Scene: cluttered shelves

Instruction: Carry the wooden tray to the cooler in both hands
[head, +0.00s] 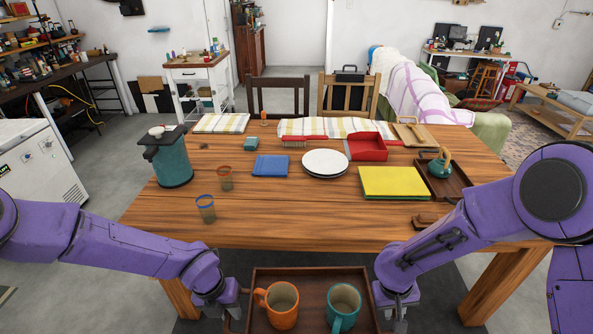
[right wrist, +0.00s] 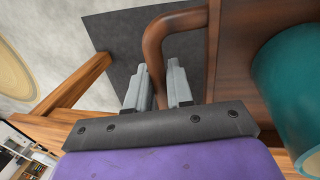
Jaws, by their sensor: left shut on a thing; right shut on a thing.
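The brown wooden tray (head: 310,272) is held level in front of me, off the table's near side; its near edge is cut off. An orange mug (head: 282,312) and a teal mug (head: 337,321) stand upright on it. My left gripper (head: 232,309) is shut at the tray's left side. My right gripper (head: 392,308) is shut on the right handle; in the right wrist view its fingers (right wrist: 158,88) close around the curved handle (right wrist: 154,45), beside the teal mug (right wrist: 280,95). The white cooler (head: 42,165) stands on the floor at the left, partly cut off.
The wooden table (head: 300,225) blocks the way ahead, holding a teal jug (head: 173,163), two glasses, plates (head: 325,162), a yellow book (head: 393,182), a red dustpan (head: 367,148) and a second tray (head: 452,185). Clear floor (head: 110,150) lies between the cooler and table.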

